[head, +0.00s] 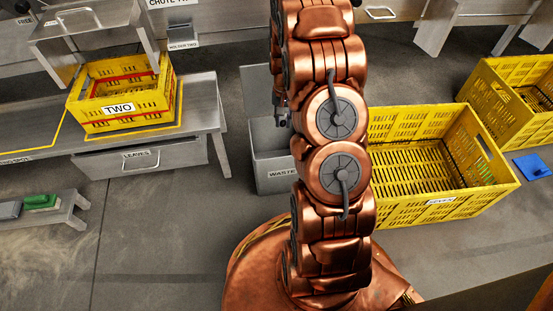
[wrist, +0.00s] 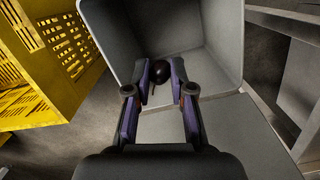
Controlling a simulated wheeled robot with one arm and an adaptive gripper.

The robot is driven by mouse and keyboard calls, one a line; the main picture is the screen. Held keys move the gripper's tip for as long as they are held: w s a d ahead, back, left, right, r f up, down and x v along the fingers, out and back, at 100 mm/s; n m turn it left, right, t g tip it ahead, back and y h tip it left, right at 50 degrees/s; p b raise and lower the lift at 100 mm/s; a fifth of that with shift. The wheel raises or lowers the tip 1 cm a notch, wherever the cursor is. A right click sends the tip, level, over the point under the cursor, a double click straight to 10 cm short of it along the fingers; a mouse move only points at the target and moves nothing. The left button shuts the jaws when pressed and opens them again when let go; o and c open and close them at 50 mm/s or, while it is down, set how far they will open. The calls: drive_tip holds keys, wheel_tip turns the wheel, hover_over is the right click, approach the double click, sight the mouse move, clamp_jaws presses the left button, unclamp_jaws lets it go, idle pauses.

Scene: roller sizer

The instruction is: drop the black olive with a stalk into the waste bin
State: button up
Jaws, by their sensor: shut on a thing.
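The black olive (wrist: 159,72) is a dark, shiny oval between my fingertips in the wrist view. A thin dark line beside it may be its stalk, too small to be sure. My gripper (wrist: 160,82) is shut on the olive, with the grey waste bin directly behind it in the picture. The waste bin (wrist: 208,78) is open and looks empty inside. In the head view the waste bin (head: 272,180) stands on the floor, partly hidden by my arm. My gripper (head: 282,118) shows only in part at the bin, and the olive is hidden there.
A large empty yellow crate (head: 440,203) stands right of the bin, with another yellow crate (head: 525,85) behind it. A steel bench (head: 200,110) on the left holds a yellow crate marked TWO (head: 120,92). A blue object (head: 533,165) lies at the far right.

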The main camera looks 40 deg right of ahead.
drive_tip(key=o, duration=0.8)
drive_tip(key=shift+r, duration=0.1)
drive_tip(key=r, duration=0.8)
drive_tip(key=w+d+r, duration=0.1)
drive_tip(key=r, duration=0.2)
drive_tip(key=shift+w+r, duration=0.1)
drive_tip(key=shift+r, duration=0.3)
